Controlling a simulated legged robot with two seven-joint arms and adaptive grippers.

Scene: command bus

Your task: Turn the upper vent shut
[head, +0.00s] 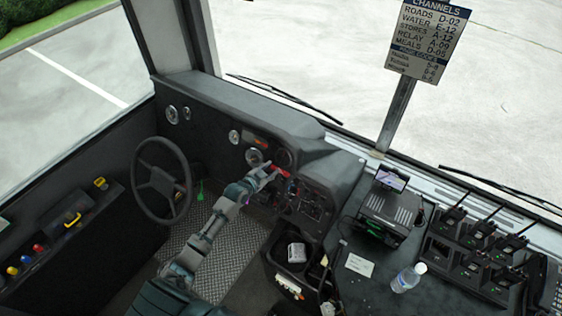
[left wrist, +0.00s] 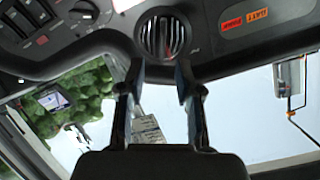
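The round vent (left wrist: 163,37) is close ahead in the left wrist view, set in the dark dash. Its slats run up and down in that view, with gaps and some red between them. My left gripper (left wrist: 158,68) is open, with one finger on each side below the vent and nothing between them. I cannot tell whether the fingertips touch its rim. In the head view my left gripper (head: 270,171) is at the dash, right of the steering wheel. A dark round fitting (head: 283,158) sits just beyond it. My right gripper is out of view.
The steering wheel (head: 161,180) stands left of my arm. Orange labels (left wrist: 243,20) lie beside the vent. A switch panel (head: 311,205) is right of the gripper. A bottle (head: 408,278), a printer-like box (head: 390,209) and several radios (head: 474,235) fill the right counter.

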